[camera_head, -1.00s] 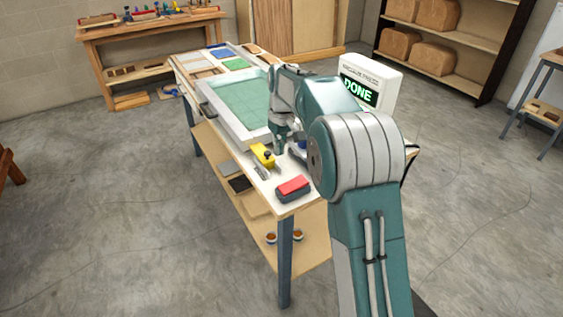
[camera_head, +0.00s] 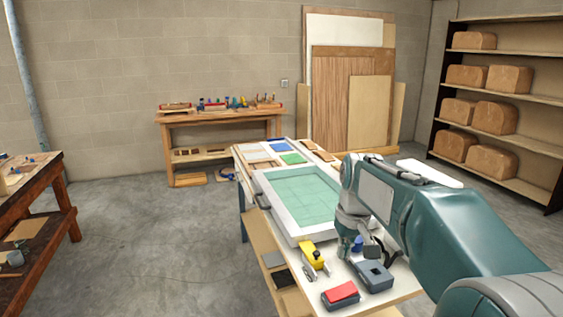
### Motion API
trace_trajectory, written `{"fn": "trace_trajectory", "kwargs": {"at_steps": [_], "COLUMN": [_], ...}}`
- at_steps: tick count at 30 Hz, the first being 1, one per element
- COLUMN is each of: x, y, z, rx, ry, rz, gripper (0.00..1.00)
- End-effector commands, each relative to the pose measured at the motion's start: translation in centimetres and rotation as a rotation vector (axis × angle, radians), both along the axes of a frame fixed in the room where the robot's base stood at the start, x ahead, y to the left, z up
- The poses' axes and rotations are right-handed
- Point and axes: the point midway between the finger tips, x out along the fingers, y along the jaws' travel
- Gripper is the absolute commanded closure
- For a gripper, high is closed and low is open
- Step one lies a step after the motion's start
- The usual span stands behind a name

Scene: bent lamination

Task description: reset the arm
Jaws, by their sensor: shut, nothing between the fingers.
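My teal and grey arm (camera_head: 432,227) reaches in from the lower right over the worktable (camera_head: 403,286). Its wrist bends down, and my gripper (camera_head: 346,246) points down above the near part of the table, just beyond the near edge of the white-framed press with a green sheet (camera_head: 305,198). The gripper is small in the view and looks shut and empty. Part of the table behind my arm is hidden.
Near the gripper lie a yellow tool (camera_head: 312,254), a red-topped block (camera_head: 341,293) and a grey box (camera_head: 374,276). A white device (camera_head: 430,172) shows partly behind my arm. A second bench (camera_head: 30,190) stands left. Open floor (camera_head: 150,240) lies between.

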Motion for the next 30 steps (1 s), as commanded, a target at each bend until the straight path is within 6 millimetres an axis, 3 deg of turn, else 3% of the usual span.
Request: {"fn": "trace_trajectory", "kwargs": {"at_steps": [3,10,21,25,30], "x": [-3.7,-10.6,-21.2,-23.8,-25.1], "y": [-0.2,-0.5,-1.0,-1.1,-1.2], "z": [1.4,2.4,-0.1,-1.6,-2.6], "rx": [-0.002,-0.004,0.007,0.012,0.016], "ry": [-0.051,-0.143,-0.29,-0.331,-0.353], "rz": [-0.03,-0.089,-0.178,-0.202,-0.216], "gripper": [1.0,1.0,1.0,1.0,1.0]}}
